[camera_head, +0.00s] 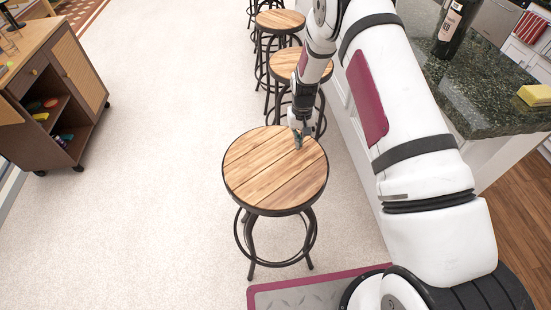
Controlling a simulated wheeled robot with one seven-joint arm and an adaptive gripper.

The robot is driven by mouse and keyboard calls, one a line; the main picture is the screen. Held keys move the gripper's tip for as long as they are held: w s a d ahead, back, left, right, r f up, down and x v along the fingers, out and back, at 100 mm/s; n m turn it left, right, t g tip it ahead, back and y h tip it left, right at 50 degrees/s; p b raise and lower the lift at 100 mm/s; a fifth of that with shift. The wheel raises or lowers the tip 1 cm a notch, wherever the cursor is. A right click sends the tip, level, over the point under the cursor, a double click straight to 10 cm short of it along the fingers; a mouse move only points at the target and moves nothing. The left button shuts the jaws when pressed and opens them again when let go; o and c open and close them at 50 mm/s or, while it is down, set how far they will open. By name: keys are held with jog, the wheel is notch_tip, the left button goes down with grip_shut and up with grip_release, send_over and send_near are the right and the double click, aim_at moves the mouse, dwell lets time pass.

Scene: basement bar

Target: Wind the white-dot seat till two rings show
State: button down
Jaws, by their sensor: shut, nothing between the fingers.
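The nearest stool has a round wooden plank seat (265,178) with a dark rim. Black legs and a round foot ring (244,255) show below it. I see no white dot on this seat; one could be hidden behind my gripper or be too small to make out. My gripper (298,146) is shut and empty, pointing down at the upper right part of this seat. I cannot tell whether its fingertips touch the wood. The screw under the seat is hidden by the seat.
More wooden stools (290,64) stand in a row behind, close to my gripper. A granite counter (480,90) with a bottle (452,22) and a yellow sponge (535,95) is at right. A wooden cabinet (62,90) stands at left. The pale floor between is clear.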

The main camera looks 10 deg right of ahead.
aim_at(279, 191)
jog(key=s, duration=0.2)
jog(key=s+d, duration=0.1)
jog(key=s, duration=0.1)
jog(key=s+d, duration=0.1)
jog(key=s, duration=0.1)
jog(key=shift+d+f, duration=0.1)
jog(key=shift+f, duration=0.1)
jog(key=s, duration=0.3)
jog(key=s+a, duration=0.1)
jog(key=s, duration=0.2)
jog(key=shift+s+a, duration=0.1)
jog(key=shift+a, duration=0.05)
jog(key=s+a, duration=0.4)
jog(key=shift+s+a, duration=0.2)
jog(key=shift+a, duration=0.1)
jog(key=a, duration=0.4)
jog(key=s+a, duration=0.1)
jog(key=shift+a, duration=0.4)
jog(key=shift+w, duration=0.1)
jog(key=shift+r, duration=0.65)
notch_tip(279, 191, up, 7)
